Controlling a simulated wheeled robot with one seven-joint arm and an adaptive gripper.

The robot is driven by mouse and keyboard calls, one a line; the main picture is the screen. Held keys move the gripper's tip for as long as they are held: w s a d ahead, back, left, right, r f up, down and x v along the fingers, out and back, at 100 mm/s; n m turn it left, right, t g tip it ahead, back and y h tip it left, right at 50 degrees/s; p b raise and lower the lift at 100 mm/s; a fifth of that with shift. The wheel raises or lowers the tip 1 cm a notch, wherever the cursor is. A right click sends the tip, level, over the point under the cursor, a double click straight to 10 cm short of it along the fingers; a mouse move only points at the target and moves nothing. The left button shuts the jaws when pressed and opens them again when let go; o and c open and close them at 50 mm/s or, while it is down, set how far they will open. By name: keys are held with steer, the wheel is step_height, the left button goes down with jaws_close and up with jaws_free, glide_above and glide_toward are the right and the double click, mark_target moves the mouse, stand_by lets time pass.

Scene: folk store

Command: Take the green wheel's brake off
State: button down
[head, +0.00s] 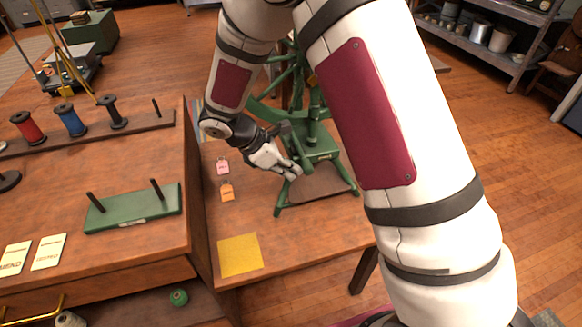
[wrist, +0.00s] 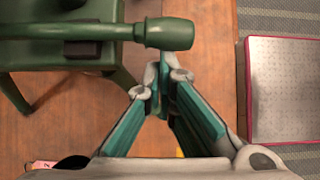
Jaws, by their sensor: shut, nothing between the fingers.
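The green spinning wheel (head: 318,152) stands on the wooden table, its upper part largely hidden behind my arm in the head view. My gripper (head: 294,172) is beside the left front of its green bench, shut and empty. I cannot tell for certain which part is the brake.
A pink tag (head: 223,167), an orange tag (head: 227,191) and a yellow sheet (head: 239,255) lie on the table left of the wheel. A green peg stand (head: 133,210) and a spool rack (head: 85,134) occupy the left worktop. The table around the yellow sheet is clear.

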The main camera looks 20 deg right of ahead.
step_height(320, 180, up, 3)
steer(key=n+g+p, duration=0.1)
steer(key=g+p, duration=0.1)
steer(key=p, duration=0.1)
steer(key=shift+f+g, duration=0.1)
steer(key=shift+g, duration=0.3)
steer(key=shift+p, duration=0.35)
steer(key=shift+w+r+p, duration=0.1)
steer(key=shift+r+p, duration=0.3)
steer(key=shift+r, duration=0.55)
steer(key=b, duration=0.1)
glide_toward(303, 167)
steer(key=a+f, duration=0.1)
steer(key=a, duration=0.4)
steer(key=shift+w+a+r, duration=0.2)
steer(key=shift+r, duration=0.25)
